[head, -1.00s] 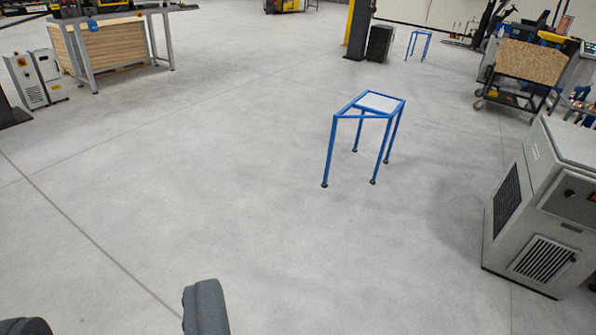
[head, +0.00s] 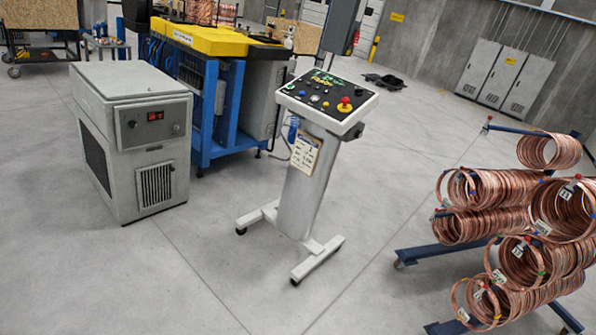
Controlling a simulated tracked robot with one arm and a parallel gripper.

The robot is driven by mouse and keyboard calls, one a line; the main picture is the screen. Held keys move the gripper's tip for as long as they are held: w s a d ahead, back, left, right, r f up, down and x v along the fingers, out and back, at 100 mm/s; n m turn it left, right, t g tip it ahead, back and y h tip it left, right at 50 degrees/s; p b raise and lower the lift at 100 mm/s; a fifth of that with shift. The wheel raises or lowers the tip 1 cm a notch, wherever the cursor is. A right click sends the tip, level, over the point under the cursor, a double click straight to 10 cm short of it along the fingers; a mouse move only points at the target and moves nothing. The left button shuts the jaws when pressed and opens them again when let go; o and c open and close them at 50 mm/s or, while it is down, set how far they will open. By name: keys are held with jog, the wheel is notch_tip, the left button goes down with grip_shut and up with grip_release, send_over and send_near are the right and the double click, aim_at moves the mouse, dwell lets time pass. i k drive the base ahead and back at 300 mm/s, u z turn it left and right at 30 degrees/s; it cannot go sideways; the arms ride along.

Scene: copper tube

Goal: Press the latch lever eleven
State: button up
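I cannot make out latch lever eleven for certain. A rack of copper tube coils (head: 480,190) stands at the right, cut off by the picture's edge. Its coils hang in stacked rows and carry small white number tags, one (head: 566,190) on the upper right coil; the numbers are too small to read surely. My gripper is not in view.
A control console (head: 312,165) on a wheeled foot stands mid-picture, with a grey chiller box (head: 140,140) to its left. A yellow and blue machine (head: 215,85) is behind them. Blue rack legs (head: 440,250) reach over the floor. Grey floor is clear in front.

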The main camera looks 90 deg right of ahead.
aim_at(579, 176)
jog(key=z, duration=1.45)
jog(key=i, duration=0.1)
jog(key=z, duration=2.45)
jog(key=k, duration=0.8)
jog(key=z, duration=0.2)
jog(key=i, duration=0.8)
jog(key=u, duration=0.05)
